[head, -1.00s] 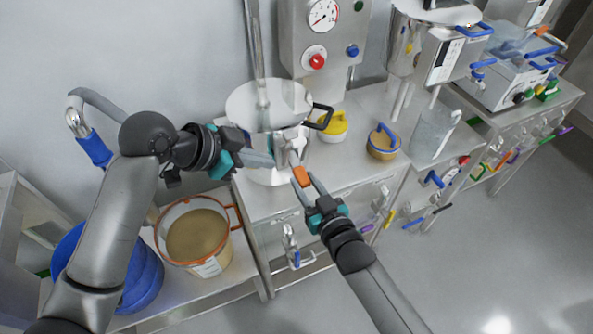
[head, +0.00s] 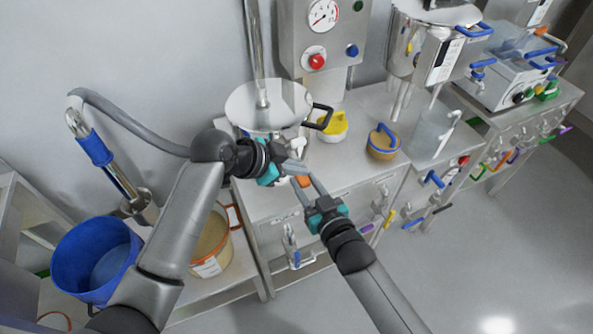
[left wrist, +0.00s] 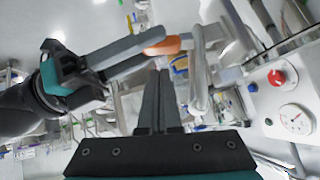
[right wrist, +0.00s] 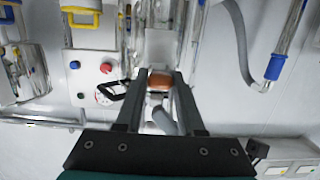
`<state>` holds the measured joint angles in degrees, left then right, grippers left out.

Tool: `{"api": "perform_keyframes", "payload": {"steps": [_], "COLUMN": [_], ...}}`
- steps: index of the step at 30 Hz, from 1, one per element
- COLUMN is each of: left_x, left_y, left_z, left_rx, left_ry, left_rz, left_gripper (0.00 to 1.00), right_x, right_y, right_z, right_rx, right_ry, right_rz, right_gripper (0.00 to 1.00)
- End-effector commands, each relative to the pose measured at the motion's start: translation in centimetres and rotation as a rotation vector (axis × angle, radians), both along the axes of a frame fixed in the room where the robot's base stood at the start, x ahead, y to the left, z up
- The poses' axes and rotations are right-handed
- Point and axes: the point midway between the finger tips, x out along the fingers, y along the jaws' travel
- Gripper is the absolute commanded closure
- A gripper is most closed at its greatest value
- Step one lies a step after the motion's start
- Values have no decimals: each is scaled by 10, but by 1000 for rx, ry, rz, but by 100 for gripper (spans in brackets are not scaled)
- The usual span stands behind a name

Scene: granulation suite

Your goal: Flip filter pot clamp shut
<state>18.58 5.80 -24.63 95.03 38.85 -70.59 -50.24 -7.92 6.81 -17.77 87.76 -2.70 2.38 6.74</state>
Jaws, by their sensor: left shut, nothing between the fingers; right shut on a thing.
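The filter pot (head: 262,108) is a steel vessel with a round flat lid and a black side handle, standing on the steel bench under a pressure gauge box. The clamp's orange grip (head: 301,181) is at the pot's front; it also shows in the left wrist view (left wrist: 163,45) and right wrist view (right wrist: 160,81). My right gripper (head: 304,184) is shut on this orange grip. My left gripper (head: 298,167) is shut and empty, with its fingertips just beside the clamp. A pale curved bar (left wrist: 199,85) shows near its fingers. The clamp's joint is largely hidden by my grippers.
A yellow-lidded container (head: 334,127) and a tan pot with a blue handle (head: 383,143) stand right of the filter pot. A blue bucket (head: 96,262) and an orange-rimmed tub (head: 212,248) stand on the lower shelf at left. The floor at right is clear.

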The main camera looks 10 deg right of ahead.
Motion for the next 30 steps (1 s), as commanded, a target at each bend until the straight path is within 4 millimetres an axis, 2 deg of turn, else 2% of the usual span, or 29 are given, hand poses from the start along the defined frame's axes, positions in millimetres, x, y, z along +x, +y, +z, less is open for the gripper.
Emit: {"api": "perform_keyframes", "payload": {"steps": [6,19,30], "left_x": [3,4,3], "left_y": [1,1,3], "left_z": [-17,-20,-37], "left_rx": [-2,-1,6], "left_ry": [1,0,6], "left_rz": [0,0,1], "left_gripper": [100,100,100], "right_x": [1,1,0], "right_y": [0,0,1], "right_z": [1,1,2], "right_rx": [1,1,1], "right_ry": [-3,-3,-5], "right_rz": [0,0,1], "right_gripper": [100,100,100]}}
